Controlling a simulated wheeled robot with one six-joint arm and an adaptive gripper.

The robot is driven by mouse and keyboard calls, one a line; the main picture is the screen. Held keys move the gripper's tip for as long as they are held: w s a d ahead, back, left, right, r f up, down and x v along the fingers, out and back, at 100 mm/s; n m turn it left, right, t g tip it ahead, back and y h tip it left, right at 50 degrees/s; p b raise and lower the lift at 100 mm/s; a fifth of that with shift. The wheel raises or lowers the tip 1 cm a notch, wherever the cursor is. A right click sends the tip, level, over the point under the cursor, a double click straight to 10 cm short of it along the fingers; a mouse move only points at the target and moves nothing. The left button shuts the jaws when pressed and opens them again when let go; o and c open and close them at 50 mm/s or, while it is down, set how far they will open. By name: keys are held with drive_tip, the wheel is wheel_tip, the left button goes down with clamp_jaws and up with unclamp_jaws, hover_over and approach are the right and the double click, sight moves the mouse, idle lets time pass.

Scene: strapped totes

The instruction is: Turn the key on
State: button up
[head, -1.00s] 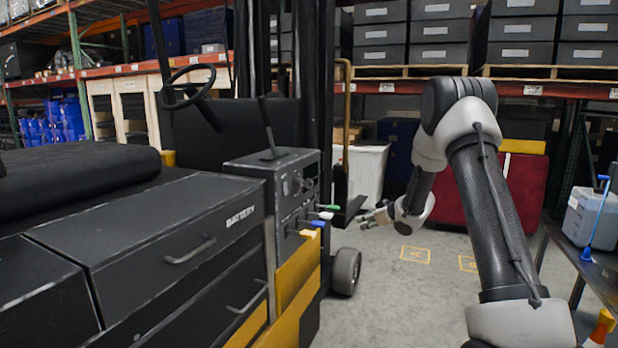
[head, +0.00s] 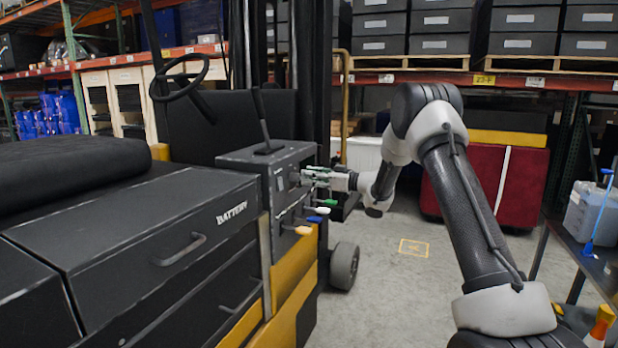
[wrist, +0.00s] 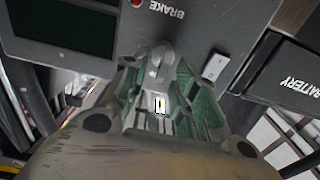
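The key switch (wrist: 158,66) is a grey knob-like piece on the dark control panel, seen in the wrist view at the upper middle. The same panel (head: 262,178) shows in the head view on the side of the forklift. My gripper (head: 308,178) is right at the panel face in the head view. In the wrist view my gripper (wrist: 157,75) has its green-padded fingers apart, one on either side of the key. Contact between pads and key cannot be made out. The key is hidden behind the fingers in the head view.
Below my gripper, levers with green, white, blue and orange tips (head: 318,211) stick out of the panel. The wrist view shows a white rocker switch (wrist: 215,66), a dark screen (wrist: 62,25) and a red light. A battery drawer (head: 140,220) is at left. Open floor lies right.

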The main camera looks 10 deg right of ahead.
drive_tip(key=shift+w+a, duration=0.25)
drive_tip(key=shift+a, duration=0.15)
clamp_jaws()
drive_tip(key=shift+m, duration=0.3)
drive_tip(key=m, duration=1.1)
drive_tip(key=shift+w+d+f, duration=0.3)
drive_tip(key=shift+w, duration=0.1)
drive_tip(key=shift+m, duration=0.3)
